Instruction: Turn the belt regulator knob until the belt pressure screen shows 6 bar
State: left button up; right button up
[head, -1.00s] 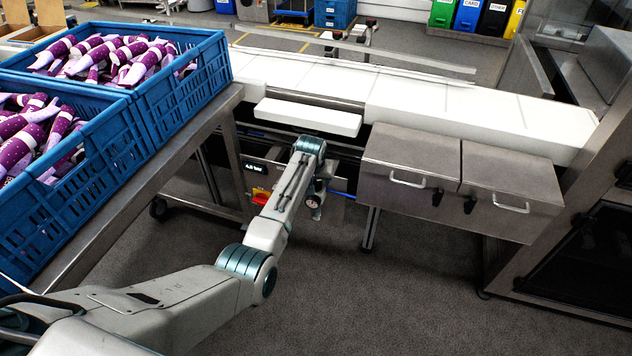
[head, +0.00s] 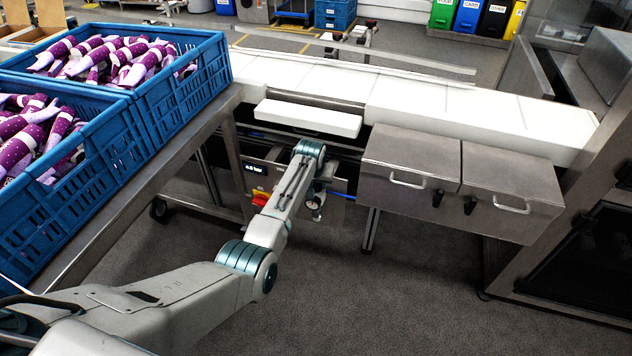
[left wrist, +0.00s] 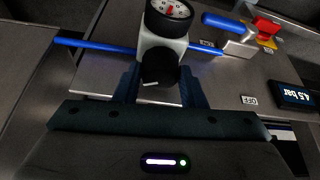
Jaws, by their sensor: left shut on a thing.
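The belt regulator has a black knob (left wrist: 160,68) with a white mark, below a white body and a round gauge (left wrist: 168,14) with a red needle. My left gripper (left wrist: 160,82) is shut on the knob, one finger on each side, in the left wrist view. The belt pressure screen (left wrist: 293,95) appears to read 4.5 bar. The screen also shows in the head view (head: 255,169), left of my left wrist, where its digits are small. In the head view my wrist hides the knob. My right gripper is out of view.
A red switch (left wrist: 266,27) on a yellow plate and blue air tubing (left wrist: 95,44) are close to the regulator. The white conveyor belt (head: 410,93) runs above it. Metal boxes (head: 410,165) hang to the right.

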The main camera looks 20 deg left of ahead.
pick_arm(q)
jog(key=m+h+p, duration=0.1)
jog(key=m+p, duration=0.1)
jog(key=m, duration=0.1)
jog(key=shift+a, duration=0.15)
jog(key=shift+m+h, duration=0.3)
jog(key=shift+m, duration=0.5)
jog(key=shift+m+h, duration=0.3)
jog(key=shift+m, duration=0.3)
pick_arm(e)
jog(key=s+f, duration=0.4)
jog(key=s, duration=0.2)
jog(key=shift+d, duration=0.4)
pick_arm(q)
jog(key=o, duration=1)
jog(key=shift+r, duration=0.1)
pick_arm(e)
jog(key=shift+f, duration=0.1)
pick_arm(q)
jog(key=shift+a, duration=0.1)
jog(key=shift+w, duration=0.1)
